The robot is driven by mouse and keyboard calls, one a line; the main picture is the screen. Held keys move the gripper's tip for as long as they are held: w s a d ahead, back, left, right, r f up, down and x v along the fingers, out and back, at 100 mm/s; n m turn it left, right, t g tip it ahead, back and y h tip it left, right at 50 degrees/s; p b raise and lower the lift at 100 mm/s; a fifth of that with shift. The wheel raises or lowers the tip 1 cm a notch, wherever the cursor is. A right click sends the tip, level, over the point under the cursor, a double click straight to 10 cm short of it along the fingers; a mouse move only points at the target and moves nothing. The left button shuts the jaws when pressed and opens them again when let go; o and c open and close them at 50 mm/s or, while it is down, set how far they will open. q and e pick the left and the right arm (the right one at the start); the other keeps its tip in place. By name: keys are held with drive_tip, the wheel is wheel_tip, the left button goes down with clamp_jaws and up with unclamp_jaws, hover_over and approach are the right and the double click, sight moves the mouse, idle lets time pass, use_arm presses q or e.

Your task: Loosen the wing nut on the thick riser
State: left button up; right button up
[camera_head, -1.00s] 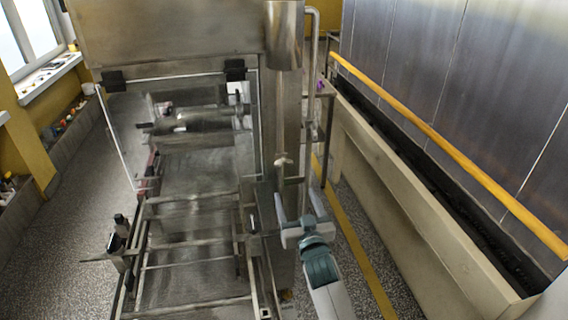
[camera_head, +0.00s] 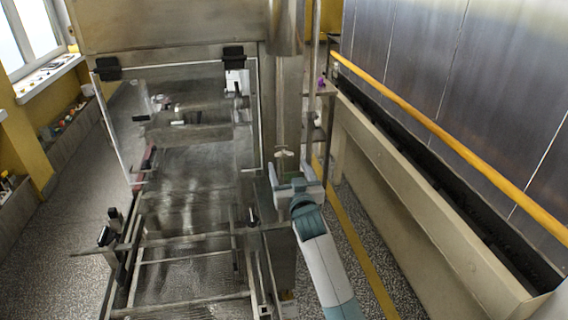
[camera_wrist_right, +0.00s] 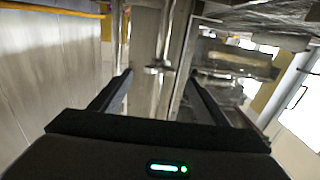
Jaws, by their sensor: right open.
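The thick riser (camera_head: 282,115) is a vertical metal pipe at the machine's right side. A small wing nut (camera_head: 284,153) sits on it, pale and crosswise. My right gripper (camera_head: 291,172) is open, its two fingers pointing at the riser just below and in front of the wing nut in the head view. In the right wrist view the wing nut (camera_wrist_right: 158,69) appears between the fingertips and beyond them; the riser (camera_wrist_right: 168,40) runs up behind it. Nothing is between the jaws, and no contact shows. My left gripper is not in view.
A thinner vertical pipe (camera_head: 316,60) stands right of the riser. The machine's frame with rails (camera_head: 190,238) lies to the left. A long beige trough (camera_head: 420,220) with a yellow rail (camera_head: 450,140) runs along the right wall. A floor strip lies between machine and trough.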

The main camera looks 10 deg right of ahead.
sight(284, 157)
drive_tip(key=shift+w+b, duration=2.05)
drive_tip(key=shift+w, duration=1.4)
drive_tip(key=c, duration=1)
